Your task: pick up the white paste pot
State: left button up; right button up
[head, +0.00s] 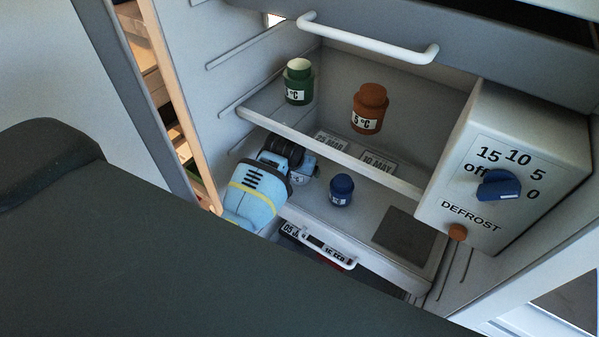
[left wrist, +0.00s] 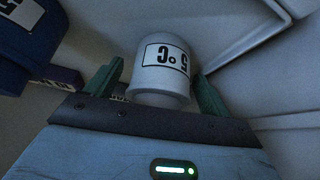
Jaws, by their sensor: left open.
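The white paste pot (left wrist: 163,62) with a black-edged "5 °C" label shows upside down in the left wrist view. It stands between the two green fingers of my left gripper (left wrist: 157,88), which is open, with a finger on either side of it. Whether the fingers touch it I cannot tell. In the head view my left gripper (head: 288,157) reaches into the fridge at the lower shelf level and hides most of the pot. My right gripper is not in view.
A dark blue pot (head: 341,189) stands to the right on the same shelf. A green pot (head: 298,83) and a brown pot (head: 369,108) stand on the shelf above. A defrost dial box (head: 506,170) juts out at the right. A white handle (head: 367,40) crosses above.

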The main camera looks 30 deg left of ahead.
pick_arm(q)
jog(key=c, duration=1.6)
jog(key=shift+c, duration=0.8)
jog(key=shift+r, duration=0.1)
jog(key=shift+w+r, duration=0.1)
jog(key=shift+r, duration=0.4)
jog(key=shift+s+r, duration=0.15)
jog(key=shift+s, duration=0.1)
jog(key=s+d, duration=0.1)
jog(key=s, duration=1.6)
jog(key=shift+s, duration=0.3)
